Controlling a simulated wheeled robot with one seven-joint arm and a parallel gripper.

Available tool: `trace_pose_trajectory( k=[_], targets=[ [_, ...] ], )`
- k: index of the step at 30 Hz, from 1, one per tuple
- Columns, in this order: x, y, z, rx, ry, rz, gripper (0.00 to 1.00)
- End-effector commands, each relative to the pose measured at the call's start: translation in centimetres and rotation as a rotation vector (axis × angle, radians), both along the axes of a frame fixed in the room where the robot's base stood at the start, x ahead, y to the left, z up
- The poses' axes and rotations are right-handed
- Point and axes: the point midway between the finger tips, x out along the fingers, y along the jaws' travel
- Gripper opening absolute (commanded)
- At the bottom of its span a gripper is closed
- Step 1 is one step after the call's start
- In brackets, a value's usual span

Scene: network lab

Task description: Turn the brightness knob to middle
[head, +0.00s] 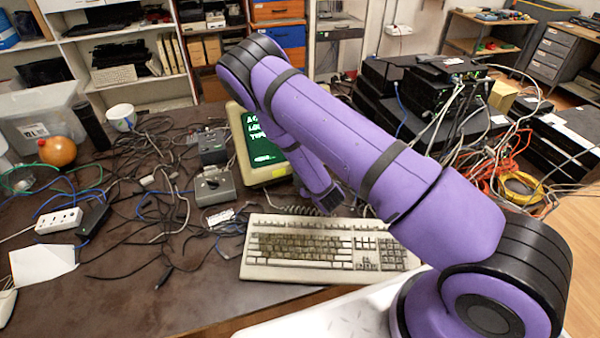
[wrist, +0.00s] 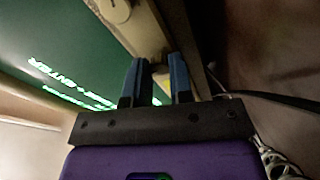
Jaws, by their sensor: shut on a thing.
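A second round part (wrist: 117,10) sits higher on the bezel. The head view does not show my fingertips.
A beige keyboard (head: 310,248) lies in front of the monitor. Grey boxes (head: 214,186) and tangled cables crowd the table to its left. Stacked black network gear (head: 425,85) with loose cables stands at the right. Bare tabletop (head: 200,290) shows at the front left.

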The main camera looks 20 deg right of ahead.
Motion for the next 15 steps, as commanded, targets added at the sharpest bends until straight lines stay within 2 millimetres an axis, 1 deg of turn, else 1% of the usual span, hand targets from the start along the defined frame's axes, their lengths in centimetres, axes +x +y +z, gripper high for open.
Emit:
trace_pose_trajectory(
  k=[11,12,14,15],
  targets=[
    [-0.09,-0.05,-0.09,0.004,0.004,-0.002,0.00],
    [-0.09,-0.05,-0.09,0.004,0.004,-0.002,0.23],
    [-0.08,-0.05,-0.09,0.003,0.003,-0.002,0.37],
    [-0.08,-0.04,-0.08,0.003,0.003,-0.002,0.46]
  ],
)
